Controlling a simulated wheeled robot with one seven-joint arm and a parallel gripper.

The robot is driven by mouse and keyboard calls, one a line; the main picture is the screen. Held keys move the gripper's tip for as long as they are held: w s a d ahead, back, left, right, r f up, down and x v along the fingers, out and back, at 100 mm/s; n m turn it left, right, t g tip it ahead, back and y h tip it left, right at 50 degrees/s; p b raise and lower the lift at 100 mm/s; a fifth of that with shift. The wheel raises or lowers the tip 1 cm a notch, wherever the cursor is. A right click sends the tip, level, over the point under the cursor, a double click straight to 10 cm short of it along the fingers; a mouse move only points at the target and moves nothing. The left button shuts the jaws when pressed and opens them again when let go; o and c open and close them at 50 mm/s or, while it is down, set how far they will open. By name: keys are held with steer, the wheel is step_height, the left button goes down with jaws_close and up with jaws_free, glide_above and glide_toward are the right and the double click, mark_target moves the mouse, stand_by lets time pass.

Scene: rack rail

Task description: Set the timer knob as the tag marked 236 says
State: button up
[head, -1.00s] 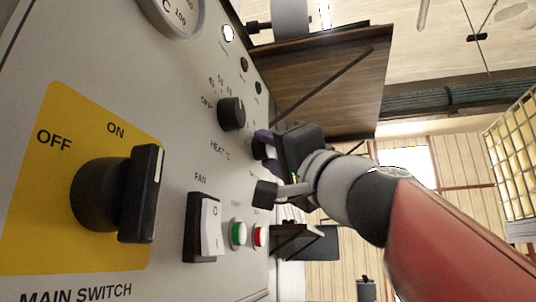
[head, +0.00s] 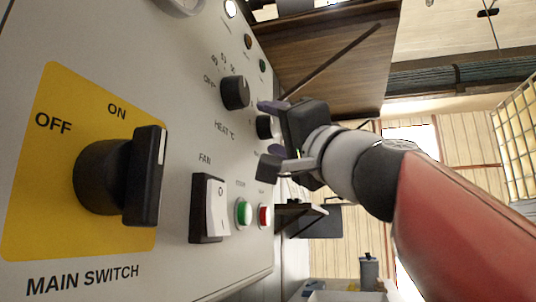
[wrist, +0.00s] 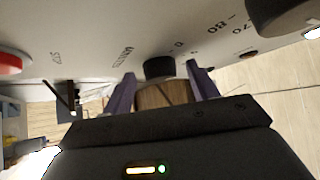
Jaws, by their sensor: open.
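The timer knob (head: 264,127) is a small black knob on the grey panel, past the heat knob in the head view. In the wrist view the knob (wrist: 159,68) stands just ahead of my fingertips, in the gap between them. My gripper (head: 268,138) is open, with one finger on each side of the knob's line; it also shows in the wrist view (wrist: 160,74). I cannot tell whether a finger touches the knob. Its pointer and most of its scale are hidden or too small to read. I see no tag marked 236.
The black heat knob (head: 235,92) is close to my gripper. A white fan rocker (head: 215,207), green button (head: 243,213) and red button (head: 265,215) lie lower on the panel. The main switch (head: 120,176) sticks out on a yellow plate. A dark shelf (head: 300,213) juts out beyond.

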steer(key=b+v, duration=0.3)
steer(key=v, duration=0.5)
steer(key=shift+w, duration=0.1)
stand_by(0.3)
